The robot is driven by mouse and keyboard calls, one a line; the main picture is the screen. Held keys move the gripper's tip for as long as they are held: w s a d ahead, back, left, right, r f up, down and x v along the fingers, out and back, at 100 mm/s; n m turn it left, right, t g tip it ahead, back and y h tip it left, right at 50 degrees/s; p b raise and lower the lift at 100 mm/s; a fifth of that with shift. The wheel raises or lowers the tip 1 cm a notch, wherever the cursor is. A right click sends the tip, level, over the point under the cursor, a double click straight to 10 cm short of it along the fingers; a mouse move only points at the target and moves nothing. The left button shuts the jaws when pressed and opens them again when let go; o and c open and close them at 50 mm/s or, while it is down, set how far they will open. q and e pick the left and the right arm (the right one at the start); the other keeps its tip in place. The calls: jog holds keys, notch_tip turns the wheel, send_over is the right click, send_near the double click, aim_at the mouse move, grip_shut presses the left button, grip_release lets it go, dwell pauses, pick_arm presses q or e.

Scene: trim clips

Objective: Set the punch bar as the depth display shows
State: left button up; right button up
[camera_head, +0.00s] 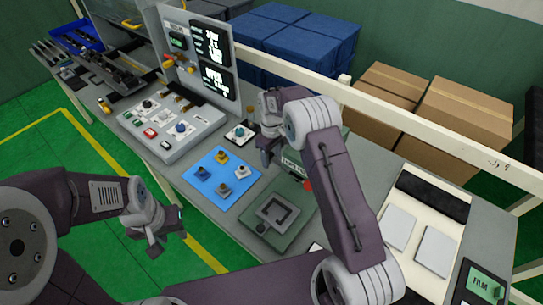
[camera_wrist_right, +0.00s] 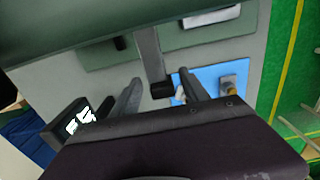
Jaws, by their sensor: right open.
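A punch unit with a grey-green base (camera_head: 262,236) stands right of the blue mat, partly hidden by my right arm. In the right wrist view a grey bar (camera_wrist_right: 150,52) with a black end (camera_wrist_right: 163,90) lies between the fingers of my right gripper (camera_wrist_right: 160,82). The gripper is open; contact with the bar cannot be told. In the head view my right gripper (camera_head: 265,150) points down behind the punch. A tall panel carries dark displays (camera_head: 211,55) with white characters, too small to read surely. My left gripper (camera_head: 168,236) is open and empty, left of the bench.
The blue mat (camera_head: 215,194) holds several small knobbed parts. A grey control box (camera_head: 155,149) stands behind it. White pads (camera_head: 436,250) and a green FILM block (camera_head: 486,285) lie at right. A cream rail (camera_head: 420,138) runs behind the bench.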

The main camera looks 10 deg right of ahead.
jog(key=shift+w+a+r, duration=0.15)
jog(key=shift+a+r, duration=0.05)
jog(key=shift+r, duration=0.2)
jog(key=r+b, duration=0.1)
jog(key=r, duration=0.3)
jog(key=r+b, duration=0.1)
jog(key=r, duration=0.3)
jog(key=shift+s+d, duration=0.2)
jog(key=shift+w+r, duration=0.1)
jog(key=shift+r, duration=0.05)
